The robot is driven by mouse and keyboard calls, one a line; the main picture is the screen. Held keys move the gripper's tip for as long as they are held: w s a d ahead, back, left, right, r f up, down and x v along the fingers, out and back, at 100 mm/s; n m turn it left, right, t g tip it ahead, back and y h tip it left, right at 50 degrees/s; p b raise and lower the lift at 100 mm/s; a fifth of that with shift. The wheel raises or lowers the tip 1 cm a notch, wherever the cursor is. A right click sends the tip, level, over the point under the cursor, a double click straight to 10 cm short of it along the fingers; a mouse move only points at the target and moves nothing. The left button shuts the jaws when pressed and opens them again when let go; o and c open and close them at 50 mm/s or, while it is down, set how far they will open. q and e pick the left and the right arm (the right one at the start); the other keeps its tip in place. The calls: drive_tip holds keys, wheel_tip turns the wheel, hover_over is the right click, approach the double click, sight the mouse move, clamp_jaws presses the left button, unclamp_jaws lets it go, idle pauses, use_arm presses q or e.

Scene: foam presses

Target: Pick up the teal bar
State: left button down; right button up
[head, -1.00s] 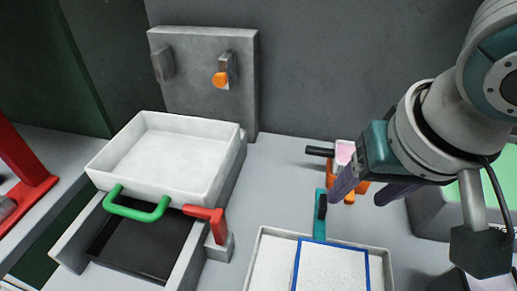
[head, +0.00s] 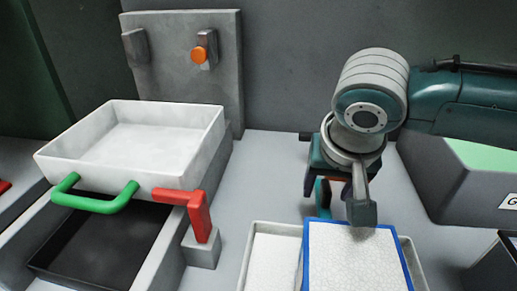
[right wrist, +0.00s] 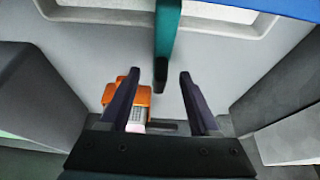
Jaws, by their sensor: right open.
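The teal bar (head: 322,197) stands out from the back edge of the white-filled tray, partly hidden by my right gripper. In the right wrist view the bar (right wrist: 168,35) runs down from the top, and its dark end lies between the fingertips in the picture. My right gripper (head: 329,190) is open and points down over the bar. In the right wrist view its two dark fingers (right wrist: 159,78) are apart, one on each side of the bar's end. I cannot tell whether the bar is at fingertip depth. My left gripper is not in view.
An orange object (right wrist: 146,101) lies near the fingers. At left is a white pan (head: 62,161) with a green handle (head: 95,204), beside a red lever (head: 198,215). The counter between is clear.

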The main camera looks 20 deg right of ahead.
drive_tip(key=shift+x, duration=1.2)
clamp_jaws()
